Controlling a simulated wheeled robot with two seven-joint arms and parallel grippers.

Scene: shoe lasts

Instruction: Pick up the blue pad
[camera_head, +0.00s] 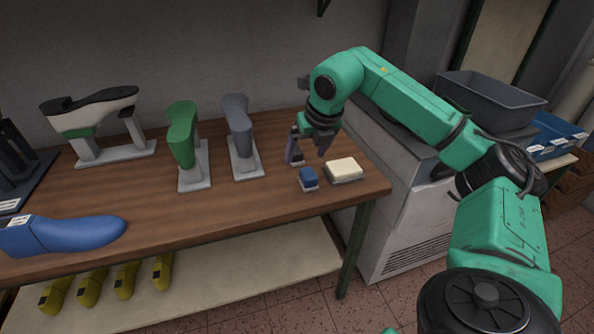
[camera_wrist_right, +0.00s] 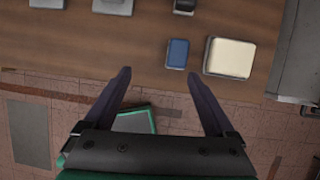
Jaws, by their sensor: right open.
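The blue pad (camera_head: 308,177) is a small block with a blue top and a pale base. It lies near the front right of the wooden table, and it also shows in the right wrist view (camera_wrist_right: 177,53). My right gripper (camera_head: 312,158) is above the table, over the area just behind the pad in the head view. In the right wrist view its two fingers (camera_wrist_right: 159,85) are spread apart with nothing between them; the pad is beyond the fingertips, toward the right finger. My left gripper is not seen in either view.
A cream block in a grey tray (camera_head: 344,170) sits close to the pad's right. Grey (camera_head: 240,138) and green (camera_head: 184,140) lasts on stands are to the left. A blue last (camera_head: 75,234) lies at the table's front left.

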